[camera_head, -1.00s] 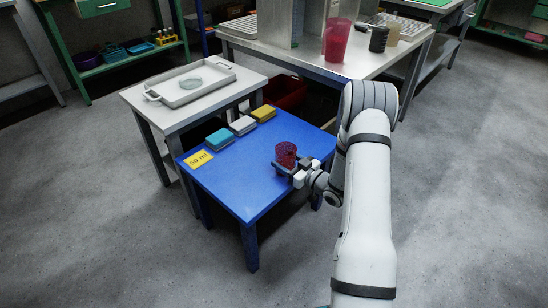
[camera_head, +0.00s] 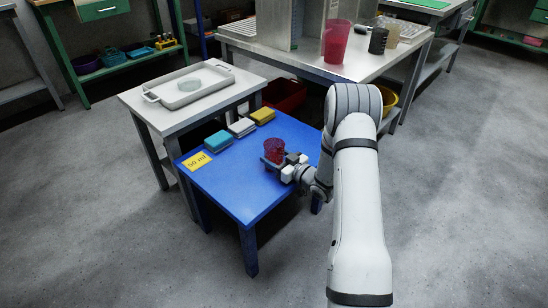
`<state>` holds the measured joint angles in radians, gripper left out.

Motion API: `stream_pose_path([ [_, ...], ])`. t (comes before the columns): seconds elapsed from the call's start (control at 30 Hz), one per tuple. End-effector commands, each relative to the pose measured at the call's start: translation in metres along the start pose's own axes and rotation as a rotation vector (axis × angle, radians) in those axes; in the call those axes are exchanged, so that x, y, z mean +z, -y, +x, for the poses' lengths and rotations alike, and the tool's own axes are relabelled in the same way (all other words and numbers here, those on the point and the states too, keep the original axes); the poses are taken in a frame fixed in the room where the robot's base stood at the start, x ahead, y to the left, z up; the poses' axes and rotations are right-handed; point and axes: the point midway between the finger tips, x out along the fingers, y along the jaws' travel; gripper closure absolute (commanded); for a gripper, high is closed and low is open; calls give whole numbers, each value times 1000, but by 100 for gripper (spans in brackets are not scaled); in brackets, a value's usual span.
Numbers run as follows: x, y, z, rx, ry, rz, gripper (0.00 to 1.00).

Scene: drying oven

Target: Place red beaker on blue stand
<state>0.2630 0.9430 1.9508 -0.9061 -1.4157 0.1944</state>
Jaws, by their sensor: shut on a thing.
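A small red beaker (camera_head: 274,149) is upright over the middle-right of the blue stand (camera_head: 233,197). My gripper (camera_head: 276,162) comes in from the right and is shut on the beaker, low on its side. The beaker's bottom is hidden behind the gripper, so I cannot tell whether it touches the blue top. A yellow label reading "50 ml" (camera_head: 197,160) lies at the stand's left corner.
Teal (camera_head: 217,140), white (camera_head: 241,127) and yellow (camera_head: 263,115) blocks line the stand's back edge. A grey table with a tray (camera_head: 190,90) adjoins behind left. A larger red beaker (camera_head: 336,42) stands on the back bench. The stand's front is clear.

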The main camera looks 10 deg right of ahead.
Motion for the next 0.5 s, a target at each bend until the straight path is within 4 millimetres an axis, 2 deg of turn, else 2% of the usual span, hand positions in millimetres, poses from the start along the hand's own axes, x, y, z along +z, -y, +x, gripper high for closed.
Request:
stream_pose_path([
  [0.07,4,0,0,0,0,0,65],
  [0.1,3,0,0,0,0,0,37],
  [0.33,2,0,0,-1,0,0,18],
  [0.5,2,0,0,-1,0,0,18],
])
